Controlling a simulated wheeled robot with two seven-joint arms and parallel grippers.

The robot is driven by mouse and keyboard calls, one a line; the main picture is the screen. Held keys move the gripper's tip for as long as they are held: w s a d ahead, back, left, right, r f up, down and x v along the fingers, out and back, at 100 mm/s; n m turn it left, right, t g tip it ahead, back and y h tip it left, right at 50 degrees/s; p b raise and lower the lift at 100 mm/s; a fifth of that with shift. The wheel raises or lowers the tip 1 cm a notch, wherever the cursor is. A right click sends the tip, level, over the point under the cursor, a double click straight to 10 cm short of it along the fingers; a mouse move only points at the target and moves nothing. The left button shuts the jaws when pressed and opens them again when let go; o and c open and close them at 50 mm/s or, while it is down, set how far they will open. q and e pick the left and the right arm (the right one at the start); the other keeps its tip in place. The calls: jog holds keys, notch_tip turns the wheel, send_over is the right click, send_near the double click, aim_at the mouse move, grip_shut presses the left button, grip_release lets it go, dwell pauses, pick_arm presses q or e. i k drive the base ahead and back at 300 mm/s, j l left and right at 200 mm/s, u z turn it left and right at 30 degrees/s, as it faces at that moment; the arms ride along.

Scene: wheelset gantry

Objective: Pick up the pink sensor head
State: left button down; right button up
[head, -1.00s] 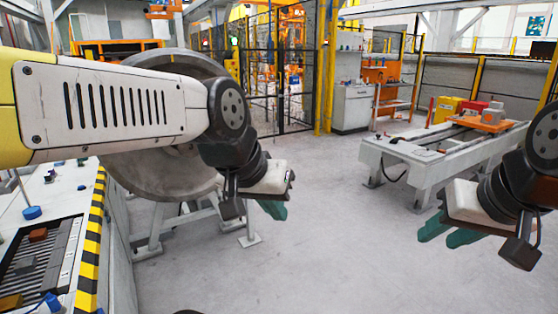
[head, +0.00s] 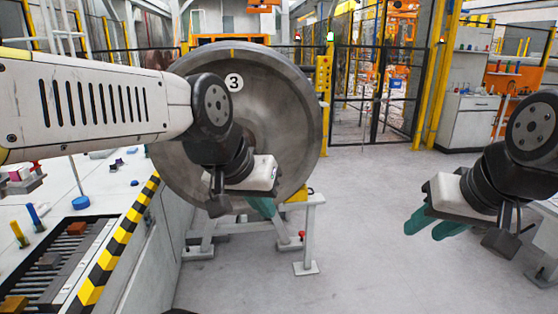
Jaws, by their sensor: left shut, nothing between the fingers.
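The large grey wheel marked 3 (head: 285,110) stands on a white frame behind my left arm. The bench has a black-and-yellow striped edge (head: 118,240), a slotted rack, a blue round piece (head: 81,203) and upright pegs. The floor (head: 370,270) between the grippers is clear.

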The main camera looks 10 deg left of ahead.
aim_at(19, 176)
jog(key=i+u, duration=0.2)
jog(key=u, duration=0.2)
jog(key=i+j+u, duration=0.1)
jog(key=u, duration=0.35)
jog(key=i+l+u, duration=0.1)
jog(key=i+u, duration=0.15)
jog(key=u, duration=0.15)
jog(key=i+l+u, duration=0.15)
jog(key=u, duration=0.3)
jog(key=i+l+u, duration=0.2)
jog(key=u, duration=0.2)
jog(key=i+u, duration=0.25)
jog(key=u, duration=0.2)
jog(key=i+u, duration=0.25)
jog(key=u, duration=0.2)
jog(key=i+l+u, duration=0.2)
jog(key=u, duration=0.2)
jog(key=i+l+u, duration=0.2)
jog(key=u, duration=0.25)
